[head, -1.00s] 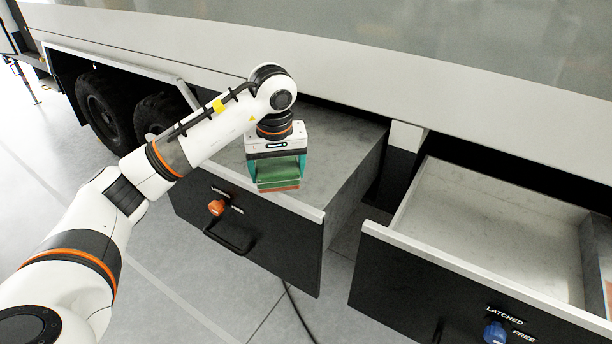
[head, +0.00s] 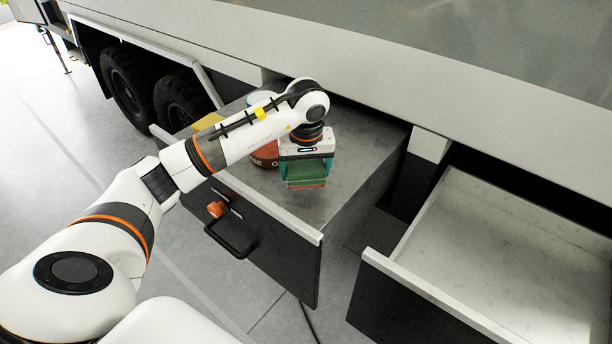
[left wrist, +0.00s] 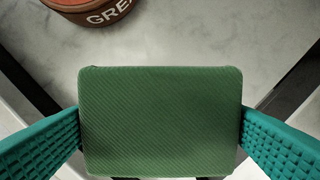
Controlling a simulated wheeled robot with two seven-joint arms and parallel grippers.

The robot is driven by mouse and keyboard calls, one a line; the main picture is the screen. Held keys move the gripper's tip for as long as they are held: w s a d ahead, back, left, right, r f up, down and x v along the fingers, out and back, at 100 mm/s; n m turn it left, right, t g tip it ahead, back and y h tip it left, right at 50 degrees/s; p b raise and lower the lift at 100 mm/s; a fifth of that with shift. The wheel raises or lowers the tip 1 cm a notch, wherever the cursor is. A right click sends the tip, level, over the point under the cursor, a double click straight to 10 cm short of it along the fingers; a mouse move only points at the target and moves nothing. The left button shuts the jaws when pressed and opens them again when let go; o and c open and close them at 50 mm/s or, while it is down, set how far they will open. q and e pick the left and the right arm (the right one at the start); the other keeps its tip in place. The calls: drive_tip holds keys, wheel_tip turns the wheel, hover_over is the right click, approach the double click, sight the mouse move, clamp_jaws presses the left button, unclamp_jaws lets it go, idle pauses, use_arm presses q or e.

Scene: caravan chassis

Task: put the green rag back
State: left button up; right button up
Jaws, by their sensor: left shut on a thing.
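The green rag (head: 306,172) is a folded block with a reddish layer under it in the head view. My left gripper (head: 306,178) is shut on it, with a teal finger at each side. In the left wrist view the rag (left wrist: 160,122) fills the middle between the fingers. The gripper holds it over the right part of the open left drawer (head: 300,226); I cannot tell its exact height above the drawer floor. My right gripper is not in view.
A red-brown tin (head: 265,154) marked with letters stands in the left drawer, partly behind my left arm. A yellow thing (head: 207,122) lies at its far left. The right drawer (head: 500,262) is also open, its visible floor bare.

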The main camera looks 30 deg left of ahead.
sight(306, 180)
use_arm(q)
drive_tip(key=f, duration=0.2)
drive_tip(key=f+p, duration=0.1)
drive_tip(key=shift+w+f, duration=0.25)
drive_tip(key=shift+f, duration=0.15)
drive_tip(key=shift+s+f, duration=0.1)
drive_tip(key=shift+f, duration=0.2)
drive_tip(key=o, duration=0.8)
drive_tip(key=shift+r, duration=0.1)
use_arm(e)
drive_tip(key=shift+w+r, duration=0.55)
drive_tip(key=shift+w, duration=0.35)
